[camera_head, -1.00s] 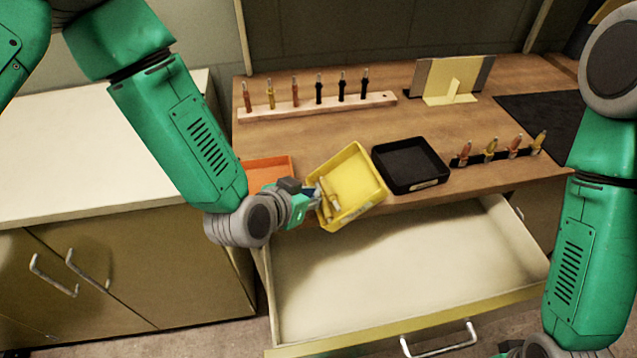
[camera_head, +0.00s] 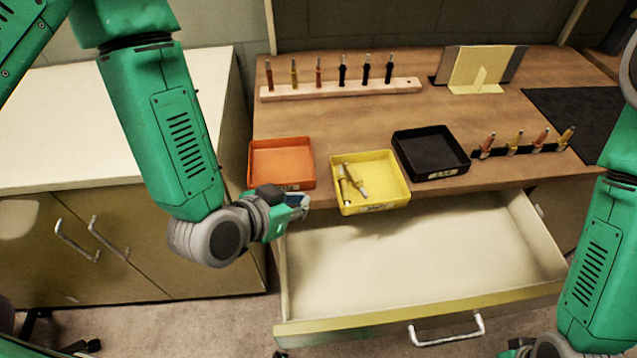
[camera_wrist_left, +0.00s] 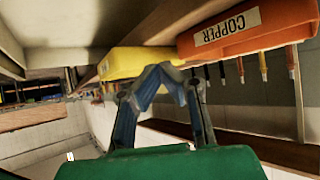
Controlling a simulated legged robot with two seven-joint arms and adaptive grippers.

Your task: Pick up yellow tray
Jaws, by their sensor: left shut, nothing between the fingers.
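My left gripper (camera_head: 303,203) is just left of the yellow tray, in front of the orange tray, apart from the yellow tray in the head view. Its fingers (camera_wrist_left: 168,75) meet at the tips and hold nothing.
The orange tray (camera_head: 281,160), labelled COPPER in the wrist view, and the black tray (camera_head: 430,152) flank the yellow tray. An open, empty drawer (camera_head: 420,255) juts out below. A wooden rack (camera_head: 340,90) of upright tools stands behind, and a fastener strip (camera_head: 525,150) lies at right.

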